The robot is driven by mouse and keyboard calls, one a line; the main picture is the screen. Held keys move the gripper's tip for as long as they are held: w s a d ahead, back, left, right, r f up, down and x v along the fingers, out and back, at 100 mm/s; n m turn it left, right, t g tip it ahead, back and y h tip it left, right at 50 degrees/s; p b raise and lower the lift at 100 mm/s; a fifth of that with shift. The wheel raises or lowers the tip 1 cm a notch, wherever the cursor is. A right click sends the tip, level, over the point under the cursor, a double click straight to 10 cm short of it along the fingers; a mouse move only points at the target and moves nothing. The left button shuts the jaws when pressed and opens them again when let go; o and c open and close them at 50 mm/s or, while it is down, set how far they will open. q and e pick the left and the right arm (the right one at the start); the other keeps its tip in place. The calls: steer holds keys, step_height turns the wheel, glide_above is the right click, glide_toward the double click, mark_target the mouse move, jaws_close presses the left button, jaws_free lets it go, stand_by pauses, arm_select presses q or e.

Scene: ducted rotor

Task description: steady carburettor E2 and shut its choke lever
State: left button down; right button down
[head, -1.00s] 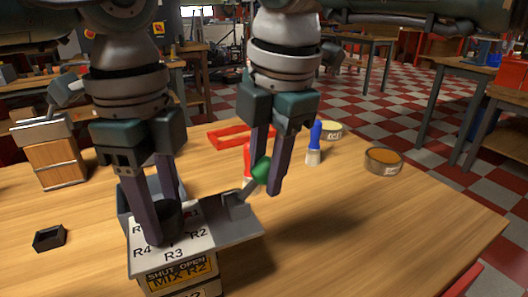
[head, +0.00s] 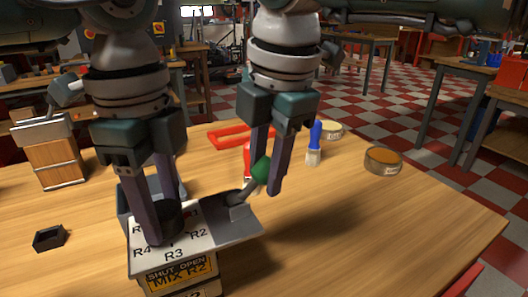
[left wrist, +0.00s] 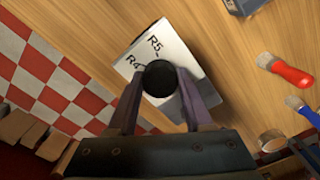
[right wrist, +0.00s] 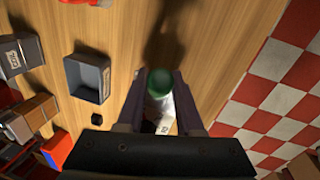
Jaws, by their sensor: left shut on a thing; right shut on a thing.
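A box-shaped unit stands at the table's near edge, with a pale top plate (head: 150,258) marked R1 to R5 and a yellow "SHUT OPEN MIX R2" label (head: 177,273). No E2 mark is legible. My left gripper (head: 168,222) is shut on the dark round knob (left wrist: 159,78) on the plate. A lever (head: 246,194) with a green ball (head: 261,170) rises from the plate's right part. My right gripper (head: 270,180) is shut on the green ball, which also shows between its fingers in the right wrist view (right wrist: 160,82). The fingers partly hide both knobs.
A wooden box with a grey top (head: 56,162) stands at left, near a small black tray (head: 49,238). The table is clear at right.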

steer(key=h, duration=0.1)
steer(key=a+r+t+h, duration=0.1)
steer(key=shift+s+a+h, duration=0.15)
steer(key=shift+s+h, duration=0.15)
steer(key=c, duration=0.5)
jaws_free()
steer(key=shift+c, duration=0.2)
steer(key=v, duration=1.2)
steer(key=shift+s, duration=0.1)
